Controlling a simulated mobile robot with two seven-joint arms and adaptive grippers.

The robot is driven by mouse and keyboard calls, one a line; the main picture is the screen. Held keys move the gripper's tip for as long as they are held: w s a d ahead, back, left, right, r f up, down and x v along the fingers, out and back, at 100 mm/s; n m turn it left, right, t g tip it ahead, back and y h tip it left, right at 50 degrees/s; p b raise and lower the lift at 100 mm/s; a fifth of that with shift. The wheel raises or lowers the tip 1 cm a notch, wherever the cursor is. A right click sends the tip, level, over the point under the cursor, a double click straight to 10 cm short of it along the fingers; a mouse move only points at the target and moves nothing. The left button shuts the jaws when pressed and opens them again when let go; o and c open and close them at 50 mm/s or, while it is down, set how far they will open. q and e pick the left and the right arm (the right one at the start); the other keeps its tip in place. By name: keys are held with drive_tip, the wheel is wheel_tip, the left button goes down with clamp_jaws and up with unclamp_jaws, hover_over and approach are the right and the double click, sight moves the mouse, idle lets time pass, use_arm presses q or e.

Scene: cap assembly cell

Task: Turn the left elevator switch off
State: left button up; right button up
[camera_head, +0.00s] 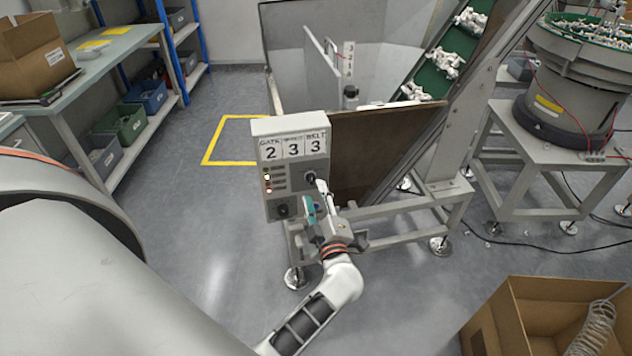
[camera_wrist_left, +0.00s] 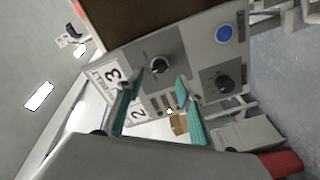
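In the left wrist view the knob near the labels (camera_wrist_left: 160,66) lies just beyond and between my fingertips. The other knob (camera_wrist_left: 224,83) is to the right, near a blue button (camera_wrist_left: 224,34). My left gripper (camera_head: 316,194) is open, its teal fingers (camera_wrist_left: 158,84) apart. Contact cannot be told. My right gripper is not in view.
The hopper panel (camera_head: 380,140) and green conveyor (camera_head: 435,78) stand behind the box. A bowl feeder (camera_head: 575,75) is at the right. A cardboard box (camera_head: 535,320) is at the lower right. Shelves (camera_head: 120,50) stand at the left. The floor left of the box is clear.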

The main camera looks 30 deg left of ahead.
sight(311, 181)
use_arm(q)
drive_tip(key=shift+x, duration=2.6)
clamp_jaws()
